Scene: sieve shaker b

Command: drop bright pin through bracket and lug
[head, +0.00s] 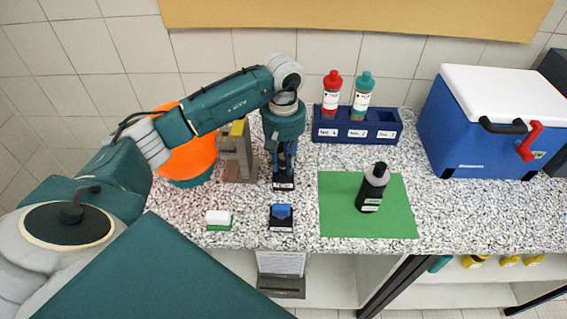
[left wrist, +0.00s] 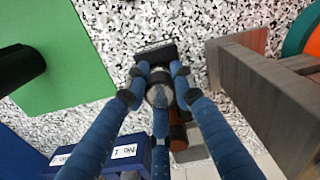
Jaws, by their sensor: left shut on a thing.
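My left gripper (head: 284,168) points down over a small black labelled stand (head: 284,184). In the left wrist view its blue fingers (left wrist: 160,84) are closed around a bright, round-ended metal piece, which looks like the pin (left wrist: 159,96). The black stand (left wrist: 156,52) shows just beyond the fingertips. I cannot tell whether the pin is still touching the stand. The grey-brown bracket (head: 237,160) stands just left of the gripper, beside the orange shaker body (head: 190,150); it is at the right in the left wrist view (left wrist: 275,105). The lug cannot be told apart. My right gripper is not in view.
A blue rack (head: 330,128) holds a red-capped bottle (head: 332,92) and a teal-capped bottle (head: 363,94). A cooler (head: 480,125) is at right. A white-and-green block (head: 218,219) and blue-topped item (head: 281,215) sit near the front edge.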

